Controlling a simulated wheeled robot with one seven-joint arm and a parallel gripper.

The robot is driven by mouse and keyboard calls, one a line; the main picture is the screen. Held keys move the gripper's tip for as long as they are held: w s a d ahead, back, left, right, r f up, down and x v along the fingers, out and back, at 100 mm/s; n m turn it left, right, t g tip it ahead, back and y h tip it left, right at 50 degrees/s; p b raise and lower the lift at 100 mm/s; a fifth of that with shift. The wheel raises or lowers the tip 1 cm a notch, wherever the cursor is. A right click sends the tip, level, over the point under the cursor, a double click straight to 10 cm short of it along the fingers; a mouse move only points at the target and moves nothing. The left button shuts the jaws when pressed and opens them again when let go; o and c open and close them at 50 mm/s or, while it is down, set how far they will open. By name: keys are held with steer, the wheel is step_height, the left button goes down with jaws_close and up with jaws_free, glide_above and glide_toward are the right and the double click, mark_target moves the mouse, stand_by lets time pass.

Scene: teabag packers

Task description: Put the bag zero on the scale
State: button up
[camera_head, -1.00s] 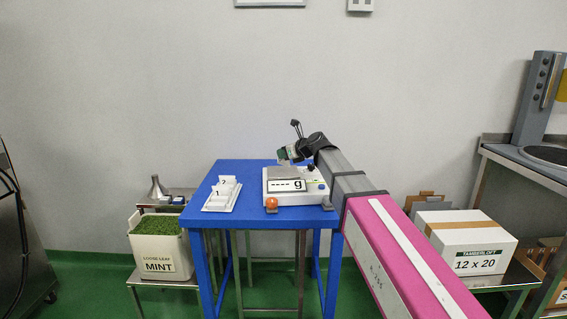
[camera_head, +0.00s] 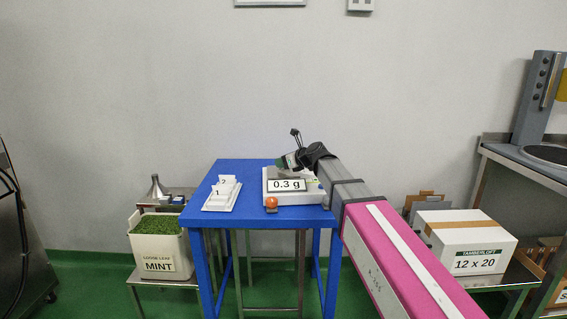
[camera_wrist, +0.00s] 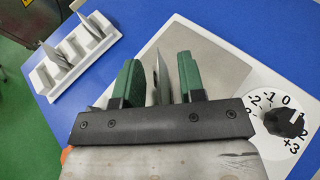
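The scale (camera_head: 310,197) stands on the blue table, and its display reads 0.3 g. Its grey plate shows in the wrist view (camera_wrist: 222,62). My gripper (camera_head: 284,161) is over the plate, low and close to it. In the wrist view, its green fingers (camera_wrist: 160,80) are spread, with a thin pale bag (camera_wrist: 163,75) upright between them, seen nearly edge-on. Gaps show on both sides of the bag. Its number is not readable, and its lower end appears to be at the plate. The white rack (camera_head: 221,207) holds bags marked 1 and 2 (camera_head: 225,187).
An orange ball-like thing (camera_head: 271,203) sits at the scale's front left. A black dial (camera_wrist: 285,122) is beside the plate. The blue table (camera_head: 250,220) has free room between rack and scale. A mint bin (camera_head: 160,245) stands left, a white carton (camera_head: 465,240) right.

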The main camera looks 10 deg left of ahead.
steer(key=shift+s+d+r, duration=0.15)
steer(key=shift+d+r, duration=0.05)
steer(key=v, duration=1.1)
steer(key=shift+d+r, duration=0.2)
stand_by(1.6)
